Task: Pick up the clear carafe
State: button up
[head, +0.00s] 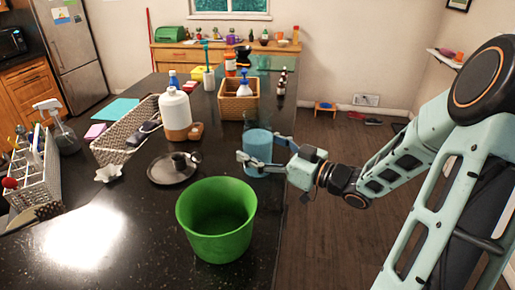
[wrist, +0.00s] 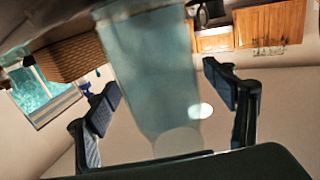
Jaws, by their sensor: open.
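The clear carafe (head: 257,153) looks like a pale blue, see-through cylinder standing near the right edge of the dark counter. My gripper (head: 263,151) reaches it from the right, with one finger across its near side and the other beside its far side. In the wrist view the carafe (wrist: 155,75) is a bluish translucent body between the two spread fingers of my gripper (wrist: 165,95). Gaps show between it and both fingers. The gripper is open. Part of the carafe's lower body is hidden behind the near finger in the head view.
A green bucket (head: 216,222) stands close in front of the carafe. A dark round plate (head: 174,169) with a small cup lies to the left. A white bottle (head: 175,112) and a wicker box (head: 239,100) stand behind. The counter's right edge is close.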

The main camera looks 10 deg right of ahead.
jog(key=shift+c, duration=0.5)
jog(key=c, duration=1.8)
jog(key=shift+w, duration=0.1)
jog(key=shift+a+r, duration=0.15)
jog(key=shift+r, duration=0.1)
